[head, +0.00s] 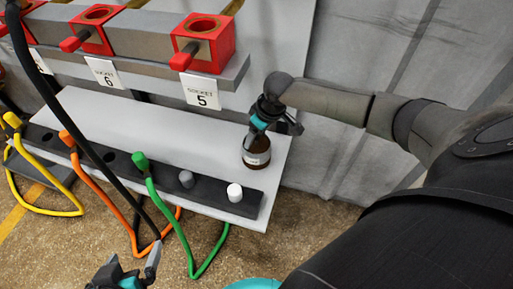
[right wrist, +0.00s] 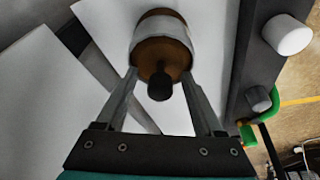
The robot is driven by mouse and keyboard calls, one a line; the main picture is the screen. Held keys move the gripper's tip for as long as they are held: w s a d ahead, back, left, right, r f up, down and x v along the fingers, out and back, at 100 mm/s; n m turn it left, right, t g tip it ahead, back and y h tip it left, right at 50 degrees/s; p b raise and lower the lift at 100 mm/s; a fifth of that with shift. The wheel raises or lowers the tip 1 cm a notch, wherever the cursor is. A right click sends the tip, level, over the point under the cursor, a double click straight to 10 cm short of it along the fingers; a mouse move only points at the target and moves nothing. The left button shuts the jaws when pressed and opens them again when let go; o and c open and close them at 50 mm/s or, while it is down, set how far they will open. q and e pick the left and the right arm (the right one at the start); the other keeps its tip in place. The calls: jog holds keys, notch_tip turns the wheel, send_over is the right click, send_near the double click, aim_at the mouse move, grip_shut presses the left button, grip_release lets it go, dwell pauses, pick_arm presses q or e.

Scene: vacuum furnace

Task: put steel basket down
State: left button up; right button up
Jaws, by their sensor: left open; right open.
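I see no steel basket in either view. My right gripper (head: 262,128) is open above a brown bottle (head: 257,157) with a white label, which stands on the white shelf (head: 185,135). In the right wrist view the two fingers reach to either side of the bottle (right wrist: 160,50) and its dark stopper. I cannot tell whether they touch it. My left gripper (head: 130,274) is open at the bottom edge of the head view, partly cut off, with nothing seen between its fingers.
A dark strip (head: 213,192) with white, grey, green and orange plugs runs along the shelf front. Green (head: 182,240), orange and yellow cables hang below it. Red sockets (head: 203,42) sit above on a grey rail, with labels 5 and 6. The shelf left of the bottle is clear.

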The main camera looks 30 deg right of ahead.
jog(key=shift+c, duration=0.2)
grip_shut()
dwell(0.3)
dwell(0.8)
